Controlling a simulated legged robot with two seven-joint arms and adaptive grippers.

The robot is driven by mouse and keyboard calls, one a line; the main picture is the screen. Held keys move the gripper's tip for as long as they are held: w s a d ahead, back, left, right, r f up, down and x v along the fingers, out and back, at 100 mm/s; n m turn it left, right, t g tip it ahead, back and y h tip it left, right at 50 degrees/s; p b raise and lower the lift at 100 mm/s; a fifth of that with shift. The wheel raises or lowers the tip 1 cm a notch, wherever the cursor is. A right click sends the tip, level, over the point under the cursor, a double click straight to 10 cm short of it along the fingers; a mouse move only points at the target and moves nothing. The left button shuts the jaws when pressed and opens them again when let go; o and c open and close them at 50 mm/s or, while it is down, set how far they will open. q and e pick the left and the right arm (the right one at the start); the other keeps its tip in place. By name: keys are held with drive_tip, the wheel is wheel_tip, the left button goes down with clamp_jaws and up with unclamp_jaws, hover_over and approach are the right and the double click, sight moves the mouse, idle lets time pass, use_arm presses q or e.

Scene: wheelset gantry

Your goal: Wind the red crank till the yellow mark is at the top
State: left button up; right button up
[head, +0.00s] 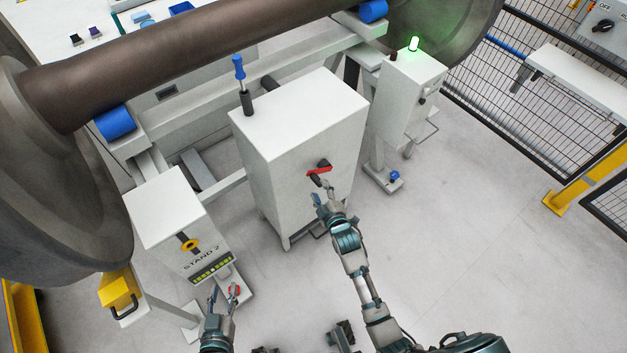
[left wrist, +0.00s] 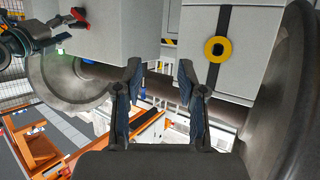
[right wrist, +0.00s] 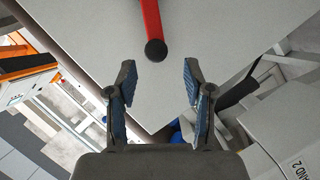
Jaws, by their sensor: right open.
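The red crank (head: 316,174) sits on the front face of the white cabinet (head: 297,165). In the right wrist view the crank's red arm (right wrist: 151,20) ends in a dark round knob (right wrist: 155,50). My right gripper (head: 325,195) is at the crank; in its wrist view the open fingers (right wrist: 158,80) are spread either side of a line below the knob, with nothing between them. The crank also shows in the left wrist view (left wrist: 77,17). My left gripper (head: 225,293) is low in front of Stand 2, open and empty (left wrist: 160,70). I cannot make out a yellow mark on the crank.
Stand 2 (head: 172,208) carries a yellow ring (head: 190,245). A box with a lit green lamp (head: 414,44) stands to the right. A large wheelset axle (head: 180,50) lies behind.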

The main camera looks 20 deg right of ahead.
sight(315, 181)
drive_tip(key=w, duration=0.1)
drive_tip(key=w+f, duration=0.1)
drive_tip(key=w, duration=0.1)
drive_tip(key=w+d+b, duration=0.1)
drive_tip(key=shift+w+d+f, duration=0.1)
drive_tip(key=shift+w+f, duration=0.05)
drive_tip(key=shift+f, duration=0.2)
drive_tip(key=shift+w, duration=0.3)
drive_tip(key=shift+w+a, duration=0.2)
drive_tip(key=shift+a, duration=0.15)
drive_tip(key=shift+a+r, duration=0.15)
drive_tip(key=shift+a, duration=0.2)
drive_tip(key=shift+d, duration=0.15)
drive_tip(key=c, duration=0.6)
drive_tip(key=shift+d, duration=0.2)
clamp_jaws()
use_arm(q)
drive_tip(key=r+t, duration=0.1)
drive_tip(key=w+d+r+t, duration=0.1)
drive_tip(key=r, duration=0.1)
drive_tip(key=r+t+h, duration=0.1)
drive_tip(key=shift+w+d+r+t, duration=0.3)
drive_tip(key=shift+w+d, duration=0.1)
use_arm(e)
drive_tip(key=shift+d, duration=0.15)
